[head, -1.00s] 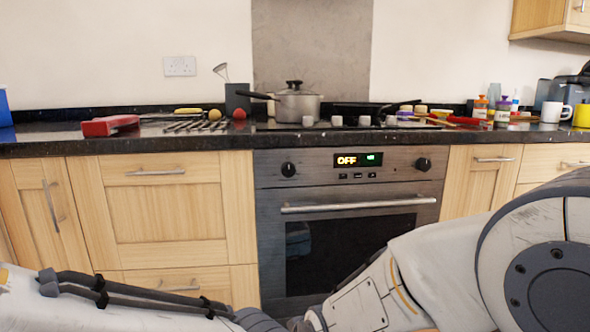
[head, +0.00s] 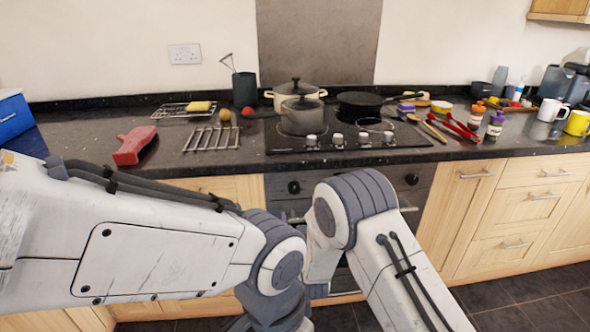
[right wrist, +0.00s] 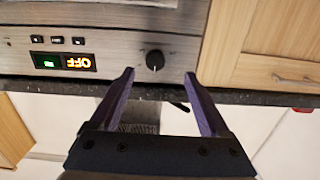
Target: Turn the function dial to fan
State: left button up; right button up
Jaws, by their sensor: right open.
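The oven's left dial (head: 293,187) is a round black knob on the steel control panel (right wrist: 108,48), in the gap between my two arms in the head view. The right wrist view is upside down. There the dial (right wrist: 154,60) is just beyond and between the tips of my open right gripper (right wrist: 159,76), which holds nothing. I cannot tell whether the tips touch it. The lit display (right wrist: 62,62) beside it reads OFF. A second dial (head: 411,179) is at the panel's right. My right gripper is largely hidden in the head view; my left gripper is out of frame.
A grey saucepan (head: 302,115), a cream pot (head: 296,90) and a black frying pan (head: 362,103) stand on the hob above the oven. The black worktop's edge overhangs the panel. The oven handle (right wrist: 150,2) runs close by the panel.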

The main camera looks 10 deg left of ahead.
aim_at(295, 189)
pick_arm(q)
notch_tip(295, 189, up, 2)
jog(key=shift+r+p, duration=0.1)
jog(key=shift+p, duration=0.3)
pick_arm(e)
jog(key=shift+t, duration=0.4)
jog(key=x, duration=0.3)
jog(key=r+x, duration=0.1)
jog(key=x, duration=0.6)
jog(key=shift+w+d+r, duration=0.25)
jog(key=shift+w+d, duration=0.05)
jog(key=shift+w, duration=0.05)
grip_shut()
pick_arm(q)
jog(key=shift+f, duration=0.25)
pick_arm(e)
jog(key=shift+m, duration=0.3)
